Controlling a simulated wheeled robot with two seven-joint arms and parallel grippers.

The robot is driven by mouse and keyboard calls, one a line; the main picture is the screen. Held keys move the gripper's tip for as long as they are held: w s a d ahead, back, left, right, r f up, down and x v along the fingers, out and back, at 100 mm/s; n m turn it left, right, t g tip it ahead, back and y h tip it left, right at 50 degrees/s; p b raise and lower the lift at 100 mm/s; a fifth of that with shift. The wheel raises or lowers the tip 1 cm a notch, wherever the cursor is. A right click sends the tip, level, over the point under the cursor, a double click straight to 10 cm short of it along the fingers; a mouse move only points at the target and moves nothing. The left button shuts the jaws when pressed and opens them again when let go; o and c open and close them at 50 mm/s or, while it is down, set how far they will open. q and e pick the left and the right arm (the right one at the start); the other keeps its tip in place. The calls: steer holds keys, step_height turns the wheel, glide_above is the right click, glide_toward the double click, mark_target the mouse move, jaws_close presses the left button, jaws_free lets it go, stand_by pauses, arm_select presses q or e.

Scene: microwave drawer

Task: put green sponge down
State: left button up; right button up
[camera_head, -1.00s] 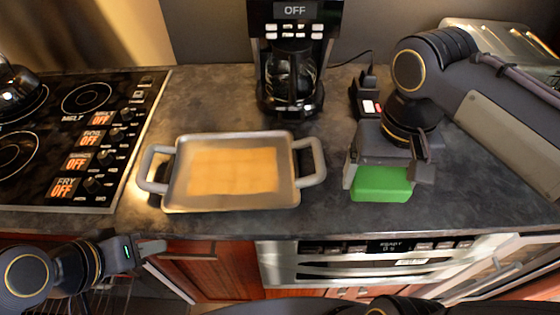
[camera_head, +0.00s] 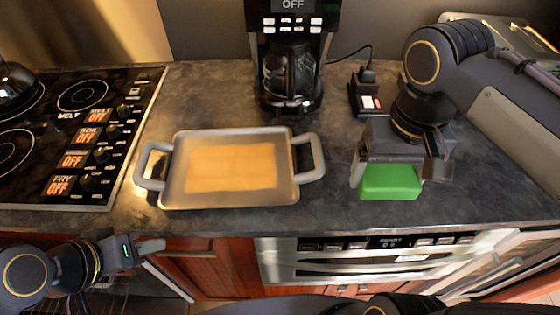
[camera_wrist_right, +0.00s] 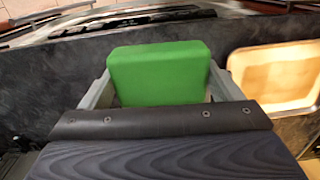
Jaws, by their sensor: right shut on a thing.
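The green sponge (camera_head: 390,182) is at the right of the counter, near its front edge. My right gripper (camera_head: 388,172) is shut on it from above, and the sponge also fills the space between the fingers in the right wrist view (camera_wrist_right: 160,73). Whether the sponge touches the counter is hard to tell. My left gripper (camera_head: 150,246) is at the lower left, in front of the counter's edge and away from the sponge. Its finger gap does not show clearly.
A metal tray (camera_head: 166,190) with a tan inside and two handles sits left of the sponge. A coffee maker (camera_head: 290,60) and a small dark device (camera_head: 366,98) stand behind. A stovetop (camera_head: 75,130) is at the left. Counter between tray and sponge is clear.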

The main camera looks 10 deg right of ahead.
steer(key=shift+s+d+f, duration=0.15)
steer(key=shift+s+d, duration=0.3)
steer(key=shift+d, duration=0.2)
steer(key=w+d+f, duration=0.2)
steer(key=w, duration=0.1)
steer(key=w+d+f, duration=0.6)
steer(key=shift+w+f, duration=0.1)
steer(key=shift+w, duration=0.2)
steer(key=shift+w+d+f, duration=0.2)
steer(key=shift+w+f, duration=0.1)
steer(key=shift+f, duration=0.2)
arm_select(q)
steer(key=shift+f, duration=0.5)
arm_select(e)
steer(key=shift+w+d+f, duration=0.1)
steer(key=shift+w+f, duration=0.1)
steer(key=shift+f, duration=1.55)
